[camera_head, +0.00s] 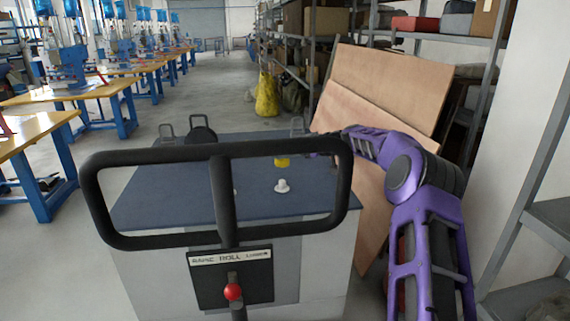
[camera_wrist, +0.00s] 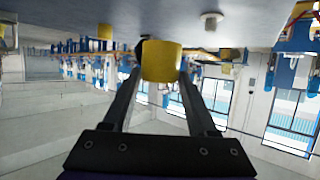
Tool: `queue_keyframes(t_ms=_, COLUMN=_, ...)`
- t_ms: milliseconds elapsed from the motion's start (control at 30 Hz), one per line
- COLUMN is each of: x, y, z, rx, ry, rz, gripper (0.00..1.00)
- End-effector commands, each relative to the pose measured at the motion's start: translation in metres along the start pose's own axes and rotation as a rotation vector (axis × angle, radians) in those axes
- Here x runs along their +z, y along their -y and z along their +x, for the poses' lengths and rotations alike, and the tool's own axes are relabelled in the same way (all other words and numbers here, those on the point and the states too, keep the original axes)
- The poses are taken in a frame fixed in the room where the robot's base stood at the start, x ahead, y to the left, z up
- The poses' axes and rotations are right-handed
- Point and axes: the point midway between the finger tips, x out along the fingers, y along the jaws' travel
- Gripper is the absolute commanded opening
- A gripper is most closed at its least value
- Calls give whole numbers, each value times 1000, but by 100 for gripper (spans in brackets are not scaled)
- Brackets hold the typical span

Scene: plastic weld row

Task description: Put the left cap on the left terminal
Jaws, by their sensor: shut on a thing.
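A yellow cap (camera_wrist: 162,60) is held between the two fingertips of my gripper (camera_wrist: 158,72) in the wrist view, which is upside down. It also shows in the head view (camera_head: 282,162), above the blue top of the cart. My gripper reaches in from the right there and is mostly hidden behind the black handle. A white terminal (camera_head: 282,186) stands on the blue top, nearer the head camera than the cap appears. Another small white piece (camera_head: 235,191) is mostly hidden by the handle's post. One white terminal (camera_wrist: 212,17) shows in the wrist view, apart from the held cap.
The cart's blue top (camera_head: 165,205) is largely bare. The black handle frame (camera_head: 95,205) crosses in front of it. Wooden panels (camera_head: 385,85) lean at the right. Workbenches (camera_head: 75,92) stand at the left. A yellow piece (camera_wrist: 105,32) in the wrist view is unclear.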

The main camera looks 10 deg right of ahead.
Motion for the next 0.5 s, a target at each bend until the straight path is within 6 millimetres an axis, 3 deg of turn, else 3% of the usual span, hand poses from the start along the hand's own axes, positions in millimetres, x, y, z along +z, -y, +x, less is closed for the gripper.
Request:
queue_keyframes(t_ms=33, x=8, y=0, z=3, rx=1, ry=-1, rz=-1, gripper=5)
queue_keyframes(t_ms=500, x=27, y=0, z=11, rx=0, ry=-1, rz=2, gripper=5)
